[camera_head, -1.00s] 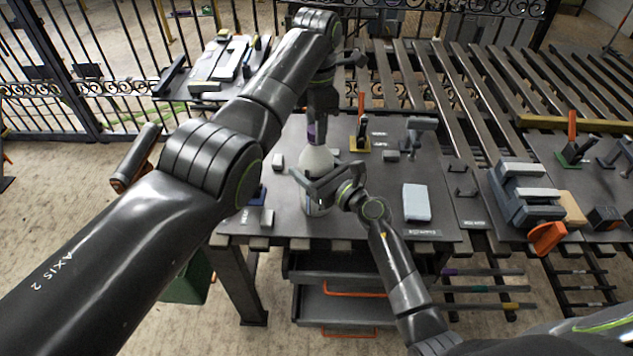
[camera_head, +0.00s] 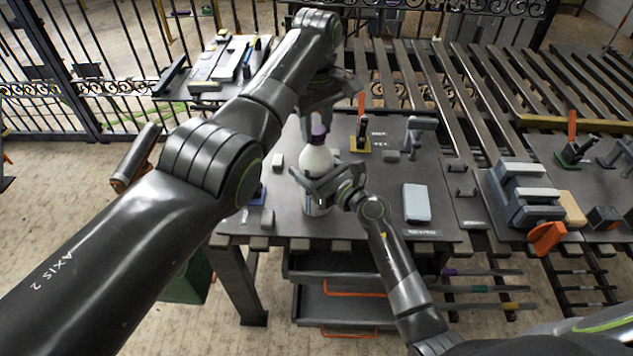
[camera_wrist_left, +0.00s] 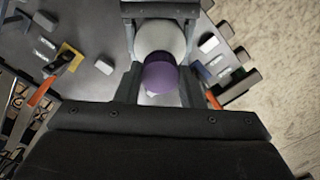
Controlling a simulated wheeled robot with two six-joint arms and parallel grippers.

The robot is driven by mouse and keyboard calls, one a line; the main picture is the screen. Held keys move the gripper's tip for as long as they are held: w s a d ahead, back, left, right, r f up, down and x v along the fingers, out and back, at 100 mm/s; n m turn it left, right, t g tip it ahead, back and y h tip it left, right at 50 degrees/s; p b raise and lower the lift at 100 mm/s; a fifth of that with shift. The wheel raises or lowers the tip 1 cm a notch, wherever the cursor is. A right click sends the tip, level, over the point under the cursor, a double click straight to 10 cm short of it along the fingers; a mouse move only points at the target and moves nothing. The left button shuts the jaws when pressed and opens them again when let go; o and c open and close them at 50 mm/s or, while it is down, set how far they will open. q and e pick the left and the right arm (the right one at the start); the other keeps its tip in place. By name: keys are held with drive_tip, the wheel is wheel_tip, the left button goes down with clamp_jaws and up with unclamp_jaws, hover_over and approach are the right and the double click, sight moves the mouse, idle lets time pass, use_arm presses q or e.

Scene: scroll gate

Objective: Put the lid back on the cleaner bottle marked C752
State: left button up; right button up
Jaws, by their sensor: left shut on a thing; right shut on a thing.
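A white cleaner bottle (camera_head: 318,160) stands upright on the dark workbench, and its marking cannot be read. A purple lid (camera_head: 318,131) sits at the top of its neck, in line with the bottle; whether it is fully seated cannot be told. My left gripper (camera_head: 318,116) points down from above and is shut on the lid. The left wrist view shows the lid (camera_wrist_left: 160,73) between the fingers, with the bottle's white shoulder (camera_wrist_left: 160,38) behind it. My right gripper (camera_head: 322,184) is shut around the bottle's body from the front right, hiding part of it.
The workbench (camera_head: 365,205) holds small grey blocks, a yellow-based stand (camera_head: 359,144), a grey clamp-like tool (camera_head: 419,130) and a pale box (camera_head: 417,202). Grey vise-like parts (camera_head: 525,195) stand at the right. Open drawers (camera_head: 345,305) are below the front edge.

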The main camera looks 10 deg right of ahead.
use_arm(q)
drive_tip(key=m, duration=2.1)
drive_tip(key=shift+m, duration=0.4)
drive_tip(key=m, duration=0.6)
drive_tip(key=shift+m, duration=0.4)
drive_tip(key=o, duration=1.1)
drive_tip(key=shift+f, duration=0.1)
